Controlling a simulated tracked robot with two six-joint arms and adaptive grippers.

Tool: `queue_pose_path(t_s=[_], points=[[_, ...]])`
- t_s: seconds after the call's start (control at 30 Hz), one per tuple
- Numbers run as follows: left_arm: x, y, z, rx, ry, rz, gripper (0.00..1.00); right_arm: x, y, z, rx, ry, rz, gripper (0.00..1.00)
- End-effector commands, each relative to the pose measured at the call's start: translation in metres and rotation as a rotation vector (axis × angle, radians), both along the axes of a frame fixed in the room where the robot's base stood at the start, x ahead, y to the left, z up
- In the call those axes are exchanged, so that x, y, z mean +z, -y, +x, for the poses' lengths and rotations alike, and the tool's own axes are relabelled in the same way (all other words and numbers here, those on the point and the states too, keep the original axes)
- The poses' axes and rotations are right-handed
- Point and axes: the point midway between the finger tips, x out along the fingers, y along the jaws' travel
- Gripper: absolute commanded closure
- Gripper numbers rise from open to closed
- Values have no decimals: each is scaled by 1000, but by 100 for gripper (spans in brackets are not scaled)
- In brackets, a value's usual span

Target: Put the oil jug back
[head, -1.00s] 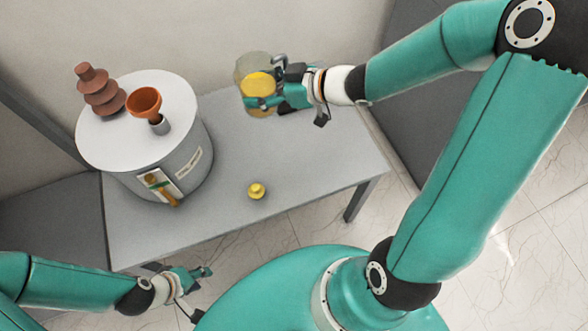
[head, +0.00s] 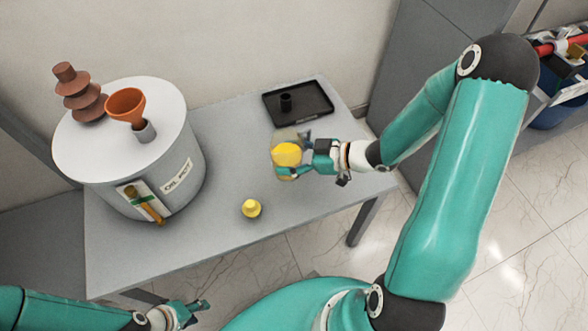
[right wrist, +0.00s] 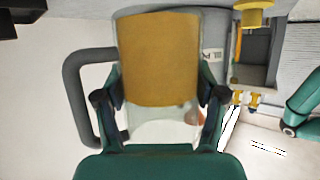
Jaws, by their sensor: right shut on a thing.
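The oil jug (head: 287,154) is a clear container with yellow oil in it. My right gripper (head: 296,158) is shut around it, over the right part of the table. In the right wrist view the jug (right wrist: 160,60) fills the middle between my two fingers, with its grey handle (right wrist: 75,95) out to the left. I cannot tell whether it touches the table. A yellow cap (head: 251,208) stands on the table near the front edge. My left gripper (head: 196,311) is open and empty at the bottom left, in front of the table.
A grey drum (head: 125,150) with an orange funnel (head: 126,104) and a brown ribbed bushing (head: 80,92) stands on the left of the table (head: 190,245). The table's middle is clear.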

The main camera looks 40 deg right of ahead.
Motion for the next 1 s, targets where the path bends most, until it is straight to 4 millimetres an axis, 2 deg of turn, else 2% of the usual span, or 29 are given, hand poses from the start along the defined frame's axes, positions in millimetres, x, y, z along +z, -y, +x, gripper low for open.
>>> queue_pose_path(t_s=[0.27, 0.5, 0.9, 0.93, 1.0], points=[[-7, 0, 0, 0, 0, 0, 60, -21, 0, 0, 0, 2, 1, 84], [-16, 0, 0, 0, 0, 0, 60, -52, 0, 0, -1, 1, 0, 84], [-19, 0, 0, 0, 0, 0, 60, -57, 0, 1, 0, 3, 0, 84], [-18, 0, 0, 0, 0, 0, 60, -56, 0, 0, -1, 1, -1, 25], [-18, 0, 0, 0, 0, 0, 60, -56, 0, 0, -1, 1, -1, 14]])
